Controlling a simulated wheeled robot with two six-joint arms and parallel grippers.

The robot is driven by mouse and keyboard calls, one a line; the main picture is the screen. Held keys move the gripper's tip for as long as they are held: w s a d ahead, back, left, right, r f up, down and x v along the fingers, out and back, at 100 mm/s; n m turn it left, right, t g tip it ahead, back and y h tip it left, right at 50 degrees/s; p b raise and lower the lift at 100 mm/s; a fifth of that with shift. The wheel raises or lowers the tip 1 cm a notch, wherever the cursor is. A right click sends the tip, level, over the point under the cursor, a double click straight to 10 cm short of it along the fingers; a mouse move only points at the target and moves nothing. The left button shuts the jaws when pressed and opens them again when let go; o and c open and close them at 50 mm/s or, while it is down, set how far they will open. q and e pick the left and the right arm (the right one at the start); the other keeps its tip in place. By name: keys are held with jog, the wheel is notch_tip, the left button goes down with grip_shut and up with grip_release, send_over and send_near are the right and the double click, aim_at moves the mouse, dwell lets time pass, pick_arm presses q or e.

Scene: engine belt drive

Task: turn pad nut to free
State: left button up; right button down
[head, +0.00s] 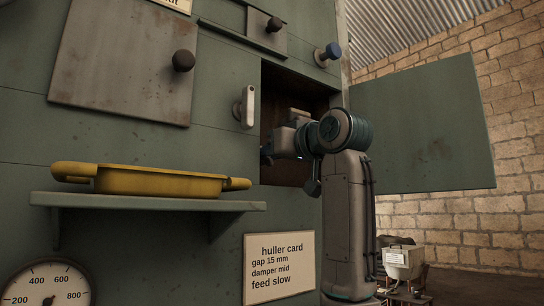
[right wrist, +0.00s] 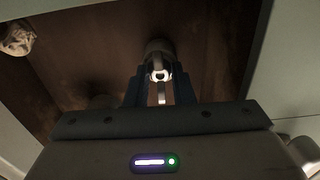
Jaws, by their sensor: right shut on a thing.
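My right gripper (head: 267,153) reaches into the dark opening in the green machine, and its wrist hides much of the inside in the head view. In the right wrist view the two dark fingers (right wrist: 160,92) are shut on a small pale metal piece, which I take for the pad nut (right wrist: 161,75). It sits in front of a rounded metal fitting (right wrist: 158,50) against a brown inner wall (right wrist: 100,40). The light is dim, so I cannot tell how far the nut is turned. My left gripper is not in view.
An open green door (head: 425,125) hangs right of the opening. A white handle (head: 248,106) is on its left. A yellow tray (head: 150,181) rests on a shelf (head: 150,201). A huller card (head: 279,266) is below. A pale lump (right wrist: 17,38) shows in the wrist view.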

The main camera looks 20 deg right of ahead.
dwell(0.5)
jog(key=c, duration=1.3)
grip_release()
jog(key=shift+o, duration=0.2)
jog(key=shift+s+d, duration=0.1)
jog(key=shift+s, duration=0.1)
jog(key=b+v, duration=0.5)
jog(key=v, duration=0.5)
jog(key=shift+s, duration=0.2)
